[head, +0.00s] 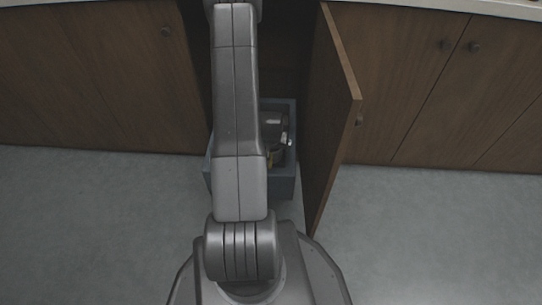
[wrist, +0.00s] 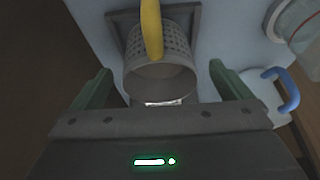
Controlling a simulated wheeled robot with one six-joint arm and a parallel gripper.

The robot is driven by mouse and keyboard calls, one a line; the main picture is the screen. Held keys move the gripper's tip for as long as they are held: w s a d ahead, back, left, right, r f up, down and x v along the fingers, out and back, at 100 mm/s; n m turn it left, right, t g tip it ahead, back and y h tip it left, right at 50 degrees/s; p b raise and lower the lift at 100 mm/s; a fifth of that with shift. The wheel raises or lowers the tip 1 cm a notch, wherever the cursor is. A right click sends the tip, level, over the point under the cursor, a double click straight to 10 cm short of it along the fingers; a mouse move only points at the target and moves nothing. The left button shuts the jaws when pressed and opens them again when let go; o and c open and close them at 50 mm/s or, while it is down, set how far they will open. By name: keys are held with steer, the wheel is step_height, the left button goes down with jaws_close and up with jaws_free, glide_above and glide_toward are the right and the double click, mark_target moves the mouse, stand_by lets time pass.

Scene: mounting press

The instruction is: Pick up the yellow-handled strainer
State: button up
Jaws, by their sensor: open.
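The strainer (wrist: 160,75) is a grey perforated cup with a yellow handle (wrist: 152,28). In the wrist view it lies in the upper middle, with its open mouth towards my gripper and its handle pointing to the top edge. My gripper (wrist: 160,69) is open, with one green finger on each side of the strainer. A gap shows between each finger and the cup, so nothing is held.
A blue-grey bin (head: 282,183) stands at the open cabinet. An open wooden door (head: 330,120) rises close to its right. In the wrist view a blue-handled item (wrist: 287,92) lies right of the fingers, and a round pale container (wrist: 297,25) is at upper right. The floor either side is clear.

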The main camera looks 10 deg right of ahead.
steer(key=x, duration=0.3)
steer(key=shift+w+f+b, duration=0.1)
steer(key=shift+w+b, duration=0.05)
steer(key=shift+b, duration=0.25)
steer(key=c, duration=1.1)
